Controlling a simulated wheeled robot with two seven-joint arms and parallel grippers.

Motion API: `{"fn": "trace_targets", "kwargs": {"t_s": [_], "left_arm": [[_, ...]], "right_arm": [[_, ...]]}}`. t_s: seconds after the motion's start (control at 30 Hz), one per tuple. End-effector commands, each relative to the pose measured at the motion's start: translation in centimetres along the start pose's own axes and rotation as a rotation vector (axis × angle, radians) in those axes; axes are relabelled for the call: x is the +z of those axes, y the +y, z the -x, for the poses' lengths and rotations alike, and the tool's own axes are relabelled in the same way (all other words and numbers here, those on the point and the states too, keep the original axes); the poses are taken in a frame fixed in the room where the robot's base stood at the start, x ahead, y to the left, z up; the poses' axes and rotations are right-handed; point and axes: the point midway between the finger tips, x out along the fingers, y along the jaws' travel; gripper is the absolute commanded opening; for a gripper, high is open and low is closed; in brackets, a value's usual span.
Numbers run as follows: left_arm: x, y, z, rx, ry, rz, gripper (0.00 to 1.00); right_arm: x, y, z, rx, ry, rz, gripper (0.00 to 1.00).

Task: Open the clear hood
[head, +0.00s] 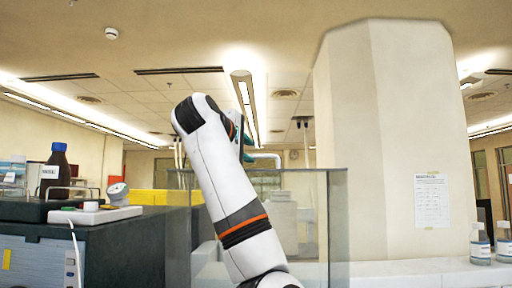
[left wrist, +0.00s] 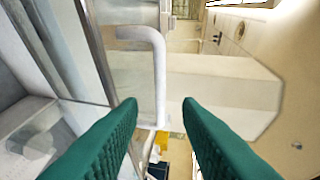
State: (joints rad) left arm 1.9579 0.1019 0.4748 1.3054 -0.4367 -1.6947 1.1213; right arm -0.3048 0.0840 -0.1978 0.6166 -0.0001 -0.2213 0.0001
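The clear hood (head: 325,220) is a see-through box with grey edges, standing behind my left arm in the head view. A white bent bar (head: 268,156), which looks like its handle, shows at its top. In the left wrist view the same kind of white bar (left wrist: 158,70) runs down between the fingers, beside a clear panel. My left gripper (head: 246,143) is raised at the hood's top, partly hidden by its own arm. Its green fingers (left wrist: 160,103) are apart, with a clear gap between them. Whether they touch the bar cannot be told. My right gripper is out of view.
A dark cabinet (head: 125,255) at left carries a brown bottle (head: 56,170) and a small white device (head: 95,214). A pale pillar (head: 390,130) stands at right. Small bottles (head: 480,245) stand on a white ledge (head: 410,272).

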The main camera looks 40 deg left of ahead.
Motion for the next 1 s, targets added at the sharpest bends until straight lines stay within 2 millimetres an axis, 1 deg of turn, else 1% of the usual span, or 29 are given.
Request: {"fn": "trace_targets", "kwargs": {"t_s": [0.03, 0.1, 0.2, 0.3, 0.43, 0.7, 0.9, 1.0], "left_arm": [[0.0, -0.4, -1.1, 0.005, -0.001, -0.001, 0.32], [-0.1, -0.5, -2.4, 0.004, 0.0, -0.001, 0.32], [0.0, -0.3, -3.8, 0.004, 0.0, -0.001, 0.32], [0.0, -0.3, -4.8, 0.001, 0.0, -0.002, 0.32], [0.0, -0.1, -5.5, 0.001, 0.0, -0.001, 0.32], [0.0, 0.1, -5.6, 0.0, 0.0, -0.001, 0.32], [0.0, 0.0, -5.6, 0.0, 0.0, -0.001, 0.0], [0.0, 0.1, -5.6, 0.001, 0.0, -0.001, 0.0]], "right_arm": [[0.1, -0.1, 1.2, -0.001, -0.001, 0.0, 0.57], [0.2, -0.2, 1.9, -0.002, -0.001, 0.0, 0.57], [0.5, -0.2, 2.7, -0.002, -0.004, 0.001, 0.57], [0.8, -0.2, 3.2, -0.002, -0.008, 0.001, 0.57], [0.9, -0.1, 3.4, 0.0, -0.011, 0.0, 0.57], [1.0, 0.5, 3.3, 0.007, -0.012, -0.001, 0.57], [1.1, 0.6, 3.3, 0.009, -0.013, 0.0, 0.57], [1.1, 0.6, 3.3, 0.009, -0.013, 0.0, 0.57]]}}
